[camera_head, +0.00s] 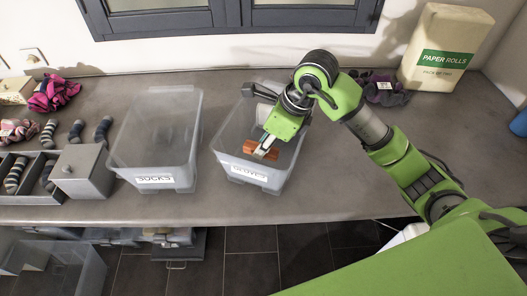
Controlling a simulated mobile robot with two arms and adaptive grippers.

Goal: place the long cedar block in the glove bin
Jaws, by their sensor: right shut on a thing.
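The glove bin (226,145) is a clear grey plastic box with a label reading GLOVES, standing on the counter in the middle. My right gripper (265,147) reaches down inside the bin's opening from the upper right. It is shut on the long cedar block (250,147), a reddish-brown piece that shows at its fingertips near the front of the bin. I cannot tell whether the block touches the bin floor. My left gripper is not in view.
A similar bin labelled SOCKS (159,140) stands to the left. Grey boxes with socks (84,170) and knitted items lie further left. A PAPER ROLLS pack (445,48) and dark gloves (384,90) are at the back right. The counter's front edge is clear.

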